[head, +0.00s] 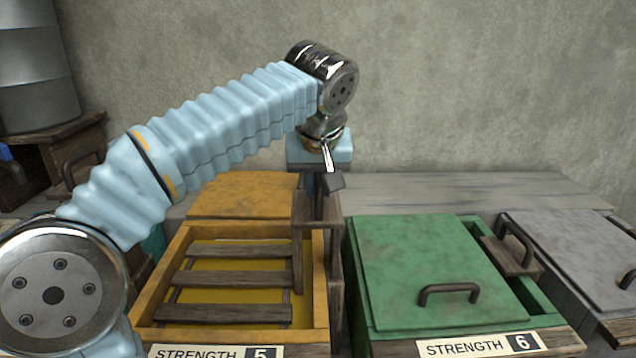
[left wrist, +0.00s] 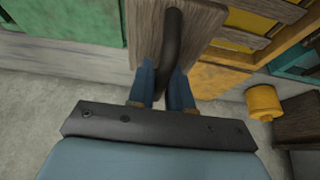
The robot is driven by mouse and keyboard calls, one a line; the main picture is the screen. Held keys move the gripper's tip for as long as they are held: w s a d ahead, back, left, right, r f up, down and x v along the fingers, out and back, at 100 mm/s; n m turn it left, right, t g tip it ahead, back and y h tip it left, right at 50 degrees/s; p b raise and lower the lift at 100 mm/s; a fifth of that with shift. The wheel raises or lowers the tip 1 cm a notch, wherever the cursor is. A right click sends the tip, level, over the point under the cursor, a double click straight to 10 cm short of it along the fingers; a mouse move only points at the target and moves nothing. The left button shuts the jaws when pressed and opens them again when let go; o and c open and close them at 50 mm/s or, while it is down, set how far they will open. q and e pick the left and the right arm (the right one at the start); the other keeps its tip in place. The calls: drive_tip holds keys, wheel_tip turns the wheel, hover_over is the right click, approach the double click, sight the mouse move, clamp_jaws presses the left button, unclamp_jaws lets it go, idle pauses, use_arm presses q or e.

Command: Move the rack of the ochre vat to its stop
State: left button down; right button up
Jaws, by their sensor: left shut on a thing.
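The ochre vat (head: 319,318) stands open in the head view, with its lid (head: 240,195) behind the opening. Its rack (head: 232,278), grey-brown wooden slats, shows above the yellow dye (head: 215,300). A wooden bracket (head: 304,214) of the rack stands above the vat's right rim. My left gripper (head: 320,200) is over that bracket, pointing down. In the left wrist view my left gripper (left wrist: 164,88) is shut on the dark curved rack handle (left wrist: 172,45), one blue finger on each side. The handle is mostly hidden in the head view. My right gripper is not in view.
A green vat (head: 430,270), its lid on and its own rack handle at the right, stands close on the right. A grey vat (head: 580,250) is beyond it. A metal drum (head: 35,70) stands at the back left. A yellow cylinder (left wrist: 265,102) shows in the left wrist view.

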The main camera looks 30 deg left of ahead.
use_arm(q)
wheel_tip(320, 180, up, 4)
drive_tip(key=shift+f+p, duration=0.15)
drive_tip(key=shift+p, duration=0.95)
drive_tip(key=shift+r, duration=1.2)
unclamp_jaws()
drive_tip(key=shift+f, duration=0.1)
wheel_tip(320, 180, up, 7)
